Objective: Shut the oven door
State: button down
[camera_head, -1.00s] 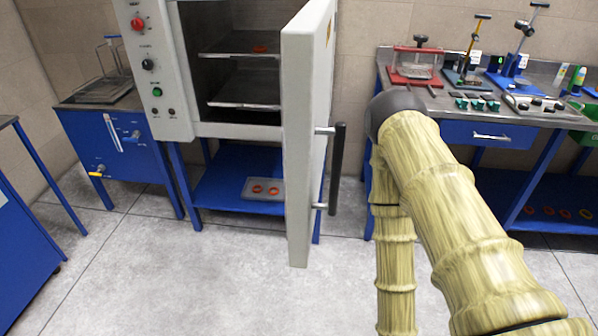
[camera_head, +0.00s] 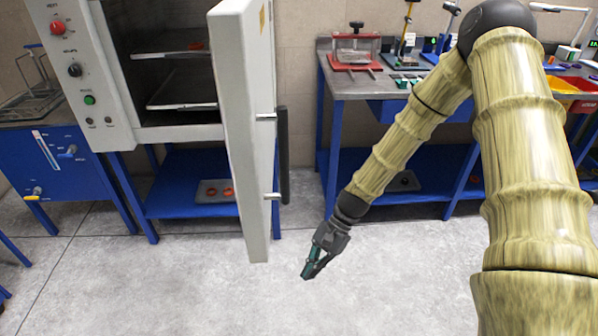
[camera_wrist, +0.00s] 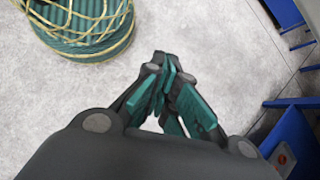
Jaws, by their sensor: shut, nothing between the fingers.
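The grey oven (camera_head: 120,75) stands on a blue frame at the left in the head view. Its door (camera_head: 240,130) is wide open, swung out toward me, with a dark vertical handle (camera_head: 283,155) on its right face. My gripper (camera_head: 309,270) is shut and empty, low over the floor to the right of the door's lower end, apart from the door and its handle. The wrist view also shows my gripper (camera_wrist: 168,85), its teal fingers together above bare floor. Neither door nor handle can be made out in the wrist view.
Oven shelves (camera_head: 180,92) hold small red items. A tray (camera_head: 214,191) with red rings lies on the blue shelf below. A workbench (camera_head: 345,88) with presses stands at the right behind my arm. The grey floor (camera_head: 400,265) in front is clear.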

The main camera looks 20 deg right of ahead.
jog(key=w+d+r+m+y, duration=0.1)
jog(key=w+r+y, duration=0.15)
jog(key=r, duration=0.35)
jog(key=w+d+r+m+y+b, duration=0.1)
jog(key=w+d+r, duration=0.15)
jog(key=r, duration=0.35)
jog(key=w+d+r+y, duration=0.1)
jog(key=w+r+y, duration=0.1)
jog(key=w+r, duration=0.3)
jog(key=d+r+g+y, duration=0.2)
jog(key=d+r+y, duration=0.35)
jog(key=r, duration=1.15)
jog(key=s+a+h, duration=0.1)
jog(key=s+a, duration=0.3)
jog(key=a, duration=0.7)
jog(key=shift+f+p, duration=0.25)
jog(key=shift+p, duration=0.1)
jog(key=shift+w+a+t, duration=0.1)
jog(key=shift+a+t, duration=0.1)
jog(key=shift+t, duration=0.1)
